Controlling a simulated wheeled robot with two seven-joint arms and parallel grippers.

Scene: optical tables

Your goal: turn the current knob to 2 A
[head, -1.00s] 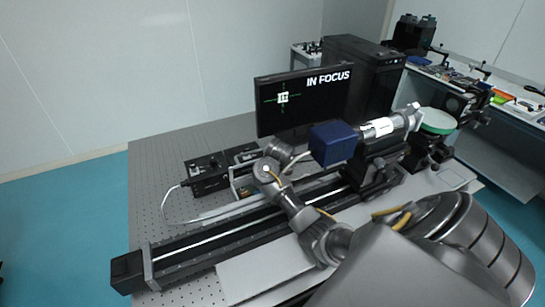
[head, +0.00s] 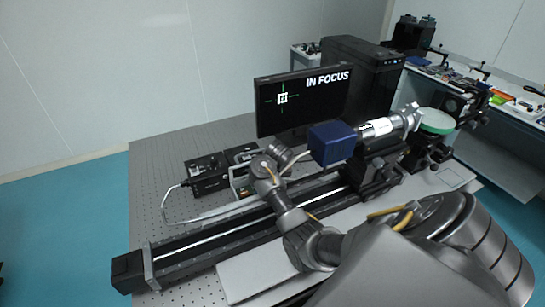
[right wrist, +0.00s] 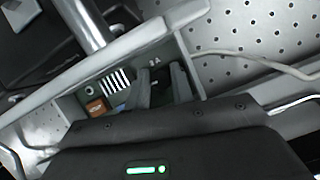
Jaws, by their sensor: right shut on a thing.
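The current knob is hidden between the fingers of my right gripper (right wrist: 162,88), which is shut on it at the front panel of a small power supply (right wrist: 72,106). A label that looks like "3 A" (right wrist: 154,62) shows just beyond the fingers. The knob's pointer and setting cannot be seen. In the head view the power supply (head: 236,184) is mostly behind my right wrist, and the fingertips are hidden. My left gripper is not in view.
An orange switch (right wrist: 97,107) and white stripes (right wrist: 115,80) are on the same panel. A long black rail (head: 205,246) runs across the perforated table (head: 150,190). A monitor (head: 305,100) reading "IN FOCUS" and a blue box (head: 332,143) stand close behind my arm.

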